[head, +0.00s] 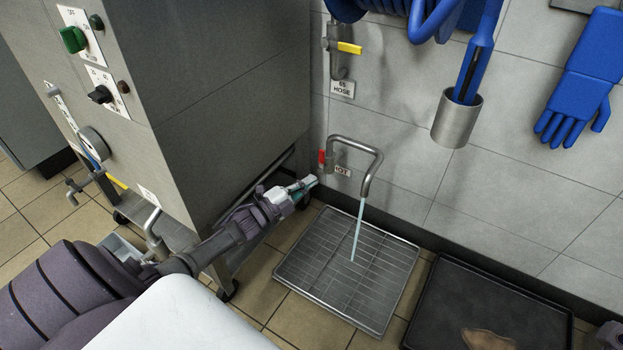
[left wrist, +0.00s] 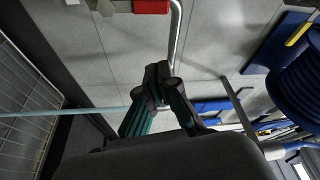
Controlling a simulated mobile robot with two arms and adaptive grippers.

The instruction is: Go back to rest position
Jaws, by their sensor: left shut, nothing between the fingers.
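My left gripper (head: 306,185) reaches in from the left, beside the steel cabinet. It is shut and empty, with its tips just below and left of the red tap handle (head: 322,158). In the left wrist view the closed fingers (left wrist: 160,82) meet, and the red handle (left wrist: 150,6) shows at the top edge. Water (head: 357,230) runs from the bent hot spout (head: 372,162) onto the floor grate (head: 300,272). A small piece of what may be my right arm or gripper shows at the lower right corner; its jaws cannot be made out.
The steel cabinet (head: 235,85) with knobs stands close left of my arm. A dark tray (head: 450,285) lies right of the grate.

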